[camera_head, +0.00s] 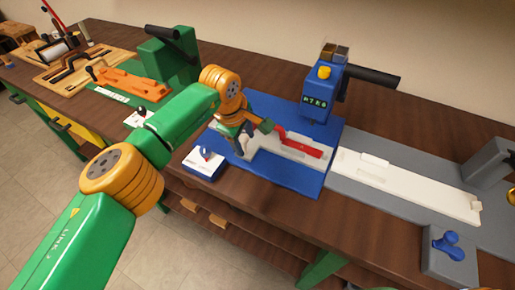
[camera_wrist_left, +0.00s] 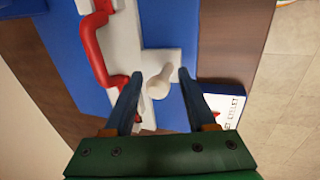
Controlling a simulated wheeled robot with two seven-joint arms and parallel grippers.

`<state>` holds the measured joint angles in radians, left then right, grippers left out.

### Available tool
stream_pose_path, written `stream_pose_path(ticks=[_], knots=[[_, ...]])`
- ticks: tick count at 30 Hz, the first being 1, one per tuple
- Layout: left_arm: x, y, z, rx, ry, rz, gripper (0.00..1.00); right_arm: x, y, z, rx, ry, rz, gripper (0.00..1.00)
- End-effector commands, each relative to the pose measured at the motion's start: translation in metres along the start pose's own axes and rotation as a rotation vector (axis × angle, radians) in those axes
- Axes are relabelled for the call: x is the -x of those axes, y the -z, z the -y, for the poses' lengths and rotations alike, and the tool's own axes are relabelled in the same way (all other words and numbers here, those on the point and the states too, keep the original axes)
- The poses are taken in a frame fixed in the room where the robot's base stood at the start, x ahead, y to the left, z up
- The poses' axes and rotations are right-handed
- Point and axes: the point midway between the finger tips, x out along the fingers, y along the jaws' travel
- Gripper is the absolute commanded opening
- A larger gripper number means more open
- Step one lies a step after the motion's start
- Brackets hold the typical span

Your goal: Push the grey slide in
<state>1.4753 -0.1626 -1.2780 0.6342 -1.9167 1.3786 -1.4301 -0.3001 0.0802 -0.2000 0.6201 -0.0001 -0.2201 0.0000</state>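A pale grey slide piece (camera_wrist_left: 165,58) with a rounded knob (camera_wrist_left: 158,86) shows in the left wrist view, beside a long pale bar (camera_wrist_left: 122,45) that carries a red handle (camera_wrist_left: 92,45). In the head view the red handle (camera_head: 303,147) lies along the pale bar on the blue base plate (camera_head: 300,184). My left gripper (camera_wrist_left: 157,88) is open, with one finger on each side of the knob. Whether a finger touches it cannot be told. In the head view my left gripper (camera_head: 250,138) hides most of the knob end. My right gripper is not in view.
A blue press head (camera_head: 322,95) with a dark bar stands behind the plate. A white-topped blue box (camera_head: 203,162) sits close by at the table's front edge. A grey station (camera_head: 405,190) with a long white plate lies right. A green station (camera_head: 170,58) stands left.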

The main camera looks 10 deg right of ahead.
Motion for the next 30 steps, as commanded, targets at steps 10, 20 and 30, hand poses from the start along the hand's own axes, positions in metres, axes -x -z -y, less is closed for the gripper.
stream_pose_path(ticks=[10, 20, 30], knots=[[0.008, 0.001, -0.002, -0.002, -0.003, -0.002, 0.60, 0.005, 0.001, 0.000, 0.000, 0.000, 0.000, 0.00], [0.046, 0.001, -0.002, -0.002, -0.002, -0.003, 0.60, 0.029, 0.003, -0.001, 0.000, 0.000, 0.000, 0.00], [0.061, 0.001, -0.001, 0.000, -0.002, -0.002, 0.60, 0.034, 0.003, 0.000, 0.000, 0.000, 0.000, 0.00]])
